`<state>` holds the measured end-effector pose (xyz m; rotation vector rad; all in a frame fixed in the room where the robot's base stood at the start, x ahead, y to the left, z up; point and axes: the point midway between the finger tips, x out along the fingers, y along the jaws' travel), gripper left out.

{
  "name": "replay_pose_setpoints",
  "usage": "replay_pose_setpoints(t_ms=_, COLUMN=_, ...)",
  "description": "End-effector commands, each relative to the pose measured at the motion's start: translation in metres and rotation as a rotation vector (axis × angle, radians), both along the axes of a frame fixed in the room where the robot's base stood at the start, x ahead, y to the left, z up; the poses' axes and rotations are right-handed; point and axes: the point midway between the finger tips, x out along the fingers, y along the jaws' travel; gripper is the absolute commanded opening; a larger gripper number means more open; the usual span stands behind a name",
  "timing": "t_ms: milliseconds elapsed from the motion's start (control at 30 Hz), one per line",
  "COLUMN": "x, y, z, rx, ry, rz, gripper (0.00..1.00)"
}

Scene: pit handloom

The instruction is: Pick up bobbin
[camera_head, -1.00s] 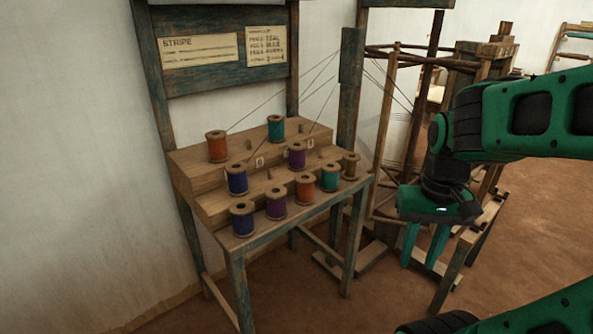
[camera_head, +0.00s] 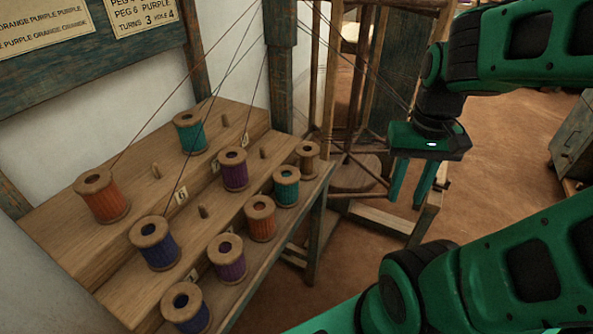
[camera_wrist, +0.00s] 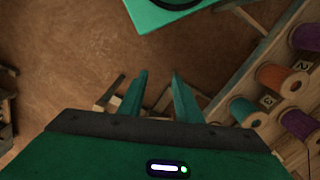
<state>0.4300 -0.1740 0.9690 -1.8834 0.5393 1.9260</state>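Several thread bobbins stand upright on a stepped wooden rack. On the upper steps are an orange bobbin (camera_head: 102,196), a teal bobbin (camera_head: 190,132), a blue bobbin (camera_head: 155,243) and a purple bobbin (camera_head: 234,169). Along the front are a blue bobbin (camera_head: 186,308), a purple bobbin (camera_head: 228,259), an orange bobbin (camera_head: 261,218), a teal bobbin (camera_head: 286,187) and a bare-looking wooden one (camera_head: 307,158). My gripper (camera_head: 410,205) is open and empty, pointing down to the right of the rack, apart from every bobbin. In the wrist view its fingers (camera_wrist: 158,80) are spread.
The rack (camera_head: 150,285) has bare pegs and numbered tags. Threads run up from some bobbins. A board with written cards (camera_head: 142,15) stands behind. A wooden frame (camera_head: 345,130) stands behind and right of the rack. Brown floor (camera_head: 490,185) is open at right.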

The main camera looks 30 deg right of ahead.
Motion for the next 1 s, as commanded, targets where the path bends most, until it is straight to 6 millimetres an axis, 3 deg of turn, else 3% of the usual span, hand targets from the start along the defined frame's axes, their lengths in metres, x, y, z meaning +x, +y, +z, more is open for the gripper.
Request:
replay_pose_setpoints(t_ms=300, x=0.0, y=0.0, z=0.0, rx=0.0, ry=0.0, rz=0.001, gripper=0.31)
replay_pose_setpoints(t_ms=433, x=-0.009, y=0.001, z=0.006, rx=-0.001, ry=-0.015, rz=0.032, gripper=0.6)
replay_pose_setpoints(t_ms=533, x=0.004, y=-0.003, z=0.01, rx=-0.006, ry=-0.014, rz=0.144, gripper=0.6)
replay_pose_setpoints(t_ms=767, x=0.069, y=0.017, z=0.021, rx=-0.017, ry=-0.006, rz=0.754, gripper=0.6)
replay_pose_setpoints(t_ms=1000, x=0.146, y=0.069, z=0.024, rx=-0.009, ry=0.0, rz=1.52, gripper=0.6)
